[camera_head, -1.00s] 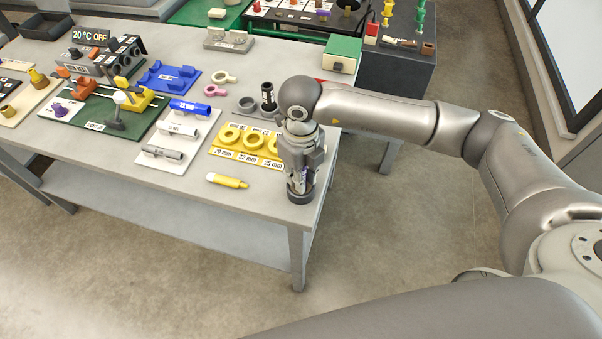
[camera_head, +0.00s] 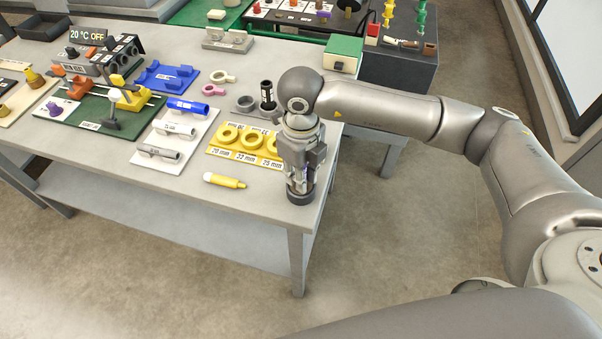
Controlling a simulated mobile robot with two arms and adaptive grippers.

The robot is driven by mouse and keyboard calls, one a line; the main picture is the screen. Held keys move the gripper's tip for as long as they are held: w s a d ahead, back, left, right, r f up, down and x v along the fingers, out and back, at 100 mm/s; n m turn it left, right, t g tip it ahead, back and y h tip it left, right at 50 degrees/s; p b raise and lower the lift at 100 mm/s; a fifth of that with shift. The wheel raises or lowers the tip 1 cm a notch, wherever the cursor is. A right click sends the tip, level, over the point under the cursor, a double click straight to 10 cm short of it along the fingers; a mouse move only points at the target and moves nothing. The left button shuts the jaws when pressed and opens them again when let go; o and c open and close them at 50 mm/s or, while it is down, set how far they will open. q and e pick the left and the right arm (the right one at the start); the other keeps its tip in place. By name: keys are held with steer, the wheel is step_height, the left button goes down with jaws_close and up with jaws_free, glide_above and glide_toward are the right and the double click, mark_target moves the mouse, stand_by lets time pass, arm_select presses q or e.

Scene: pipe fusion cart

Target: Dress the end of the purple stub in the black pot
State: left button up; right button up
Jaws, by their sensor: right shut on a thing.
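My right gripper (camera_head: 301,182) points down at the front right corner of the table and is shut on the purple stub. Only a thin sliver of the purple stub (camera_head: 308,173) shows between the fingers. The black pot (camera_head: 300,198) is directly below the fingertips, and its dark rim shows around them. The stub's lower end is hidden by the fingers and the pot, so I cannot tell how deep it sits. My left gripper is not in view.
A yellow marker (camera_head: 224,181) lies left of the pot. Behind it are a yellow ring-gauge board (camera_head: 214,143), a white board (camera_head: 150,140) with pipe pieces, and a green clamp board (camera_head: 75,123). The table's front edge is close to the pot.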

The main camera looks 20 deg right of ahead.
steer(key=m, duration=0.4)
steer(key=shift+f+m, duration=0.1)
steer(key=shift+m, duration=0.2)
steer(key=shift+f+b, duration=0.1)
steer(key=shift+b, duration=0.25)
steer(key=shift+n+b, duration=1.1)
steer(key=shift+n, duration=0.4)
steer(key=shift+n+b, duration=1.25)
steer(key=shift+n, duration=0.65)
